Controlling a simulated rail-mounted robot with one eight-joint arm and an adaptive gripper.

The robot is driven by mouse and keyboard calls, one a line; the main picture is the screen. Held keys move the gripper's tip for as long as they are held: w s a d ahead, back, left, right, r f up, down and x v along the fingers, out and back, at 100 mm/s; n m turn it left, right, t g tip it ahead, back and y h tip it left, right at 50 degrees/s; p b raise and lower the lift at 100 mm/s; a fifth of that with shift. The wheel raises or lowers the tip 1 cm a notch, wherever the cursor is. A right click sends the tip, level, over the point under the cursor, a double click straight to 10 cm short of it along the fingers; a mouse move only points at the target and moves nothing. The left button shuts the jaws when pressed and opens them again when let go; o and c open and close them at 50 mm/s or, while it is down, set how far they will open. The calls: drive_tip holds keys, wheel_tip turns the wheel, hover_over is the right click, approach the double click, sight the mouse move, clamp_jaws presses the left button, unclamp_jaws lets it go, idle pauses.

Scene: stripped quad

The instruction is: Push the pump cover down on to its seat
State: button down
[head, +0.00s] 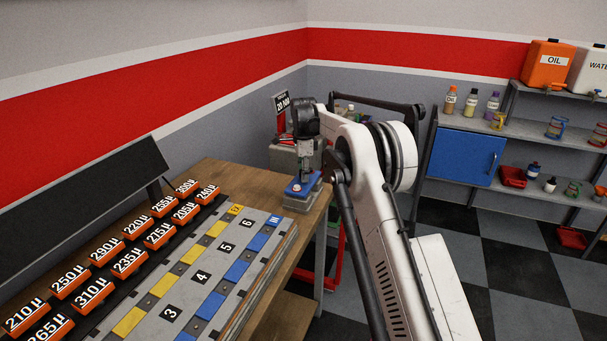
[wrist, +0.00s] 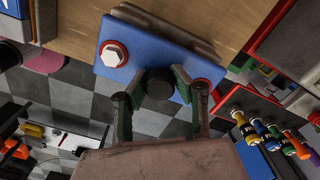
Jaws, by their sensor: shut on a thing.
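The pump cover looks to be the blue plate (head: 297,190), above a grey block (head: 301,206) at the far right end of the wooden bench. My gripper (wrist: 158,88) is shut on a round black knob (wrist: 160,84) by the plate's near edge. In the head view my gripper (head: 304,174) points down over the plate. I cannot tell whether plate and block touch all round.
Orange labelled blocks (head: 130,260) and a grey numbered board (head: 205,275) fill the bench left of the plate. A shelf unit with a blue cabinet (head: 470,159) and bottles stands at the right. Checkered floor (head: 500,270) lies beyond the bench edge.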

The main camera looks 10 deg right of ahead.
drive_tip(key=shift+f+b, duration=0.3)
drive_tip(key=shift+f, duration=0.3)
drive_tip(key=c, duration=1.4)
unclamp_jaws()
drive_tip(key=shift+r, duration=0.1)
wheel_tip(320, 180, up, 12)
drive_tip(key=shift+f, duration=0.1)
